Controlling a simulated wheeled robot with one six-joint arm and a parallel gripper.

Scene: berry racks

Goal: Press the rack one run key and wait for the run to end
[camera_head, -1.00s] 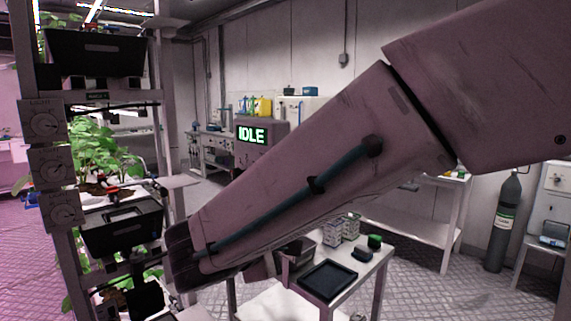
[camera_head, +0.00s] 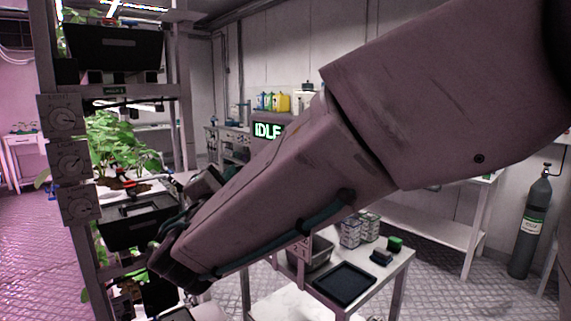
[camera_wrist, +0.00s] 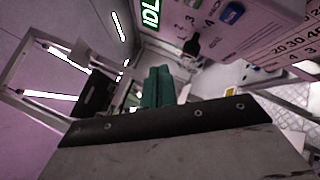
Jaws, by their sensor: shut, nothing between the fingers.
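A box with a lit green display (camera_head: 268,131) stands behind my arm in the head view, and the display reads IDLE. My arm covers the box's lower part. In the wrist view the same display (camera_wrist: 150,14) is cut off at the top edge, beside a pale panel (camera_wrist: 268,28) with printed numbers and a blue key (camera_wrist: 232,12). I cannot tell which key is the rack one run key. My gripper (camera_wrist: 158,74) shows as teal fingers, shut and empty, apart from the panel. I cannot make out its fingertips in the head view.
A plant rack with several dials (camera_head: 70,162) and black trays (camera_head: 118,48) stands close at left. A small table (camera_head: 392,270) with a black tray (camera_head: 345,283) and boxes stands below my arm. A gas cylinder (camera_head: 530,225) stands at right. The floor between is clear.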

